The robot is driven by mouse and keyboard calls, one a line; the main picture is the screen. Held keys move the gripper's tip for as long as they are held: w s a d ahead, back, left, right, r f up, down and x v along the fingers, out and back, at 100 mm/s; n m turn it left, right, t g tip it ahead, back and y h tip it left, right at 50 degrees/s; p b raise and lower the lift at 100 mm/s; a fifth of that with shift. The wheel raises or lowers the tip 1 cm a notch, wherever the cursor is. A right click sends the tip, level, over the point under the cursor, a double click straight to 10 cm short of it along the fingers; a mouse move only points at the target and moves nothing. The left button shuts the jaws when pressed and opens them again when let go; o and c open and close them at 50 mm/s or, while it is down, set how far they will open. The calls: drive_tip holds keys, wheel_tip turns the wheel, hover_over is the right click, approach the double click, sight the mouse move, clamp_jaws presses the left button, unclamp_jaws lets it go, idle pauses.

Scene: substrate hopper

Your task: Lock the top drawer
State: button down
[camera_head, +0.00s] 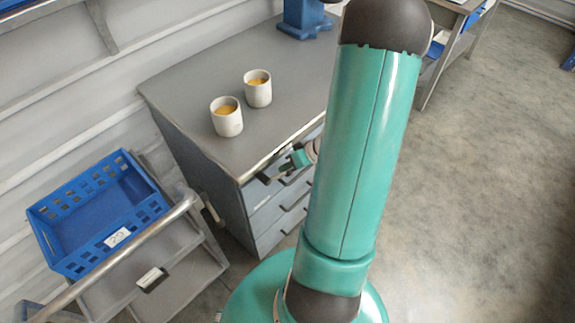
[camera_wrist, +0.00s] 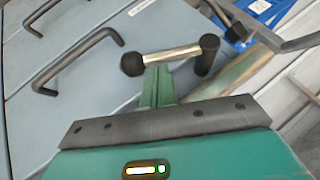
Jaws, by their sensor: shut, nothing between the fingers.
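The grey cabinet (camera_head: 215,165) has several drawers with black bar handles on its front. The top drawer's front is partly hidden behind my arm in the head view; I see no clear gap showing it open. In the wrist view a black bar handle (camera_wrist: 75,62) sits on a grey-blue drawer front (camera_wrist: 75,105). A metal lever (camera_wrist: 172,55) with black ends stands out near the cabinet's upper edge. My gripper (camera_wrist: 158,78) is shut and empty, its green fingertips close to the lever; contact is unclear. In the head view my gripper (camera_head: 299,158) is beside the cabinet's upper front.
Two white cups (camera_head: 227,117) (camera_head: 258,89) with yellowish contents stand on the cabinet top. A blue crate (camera_head: 150,207) sits on a cart with a metal rail (camera_head: 120,255) at left. A blue device (camera_head: 303,20) stands at the back. Open floor (camera_head: 480,170) lies at right.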

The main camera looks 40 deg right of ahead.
drive_tip(key=shift+f+y, duration=0.2)
drive_tip(key=shift+y, duration=0.1)
drive_tip(key=shift+f+m+y, duration=0.6)
drive_tip(key=shift+f+y, duration=0.4)
drive_tip(key=shift+y, duration=0.1)
drive_tip(key=a+f+m+t+y, duration=0.3)
drive_tip(key=f+m+y, duration=0.1)
drive_tip(key=y, duration=0.3)
drive_tip(key=shift+a+f+y, duration=0.4)
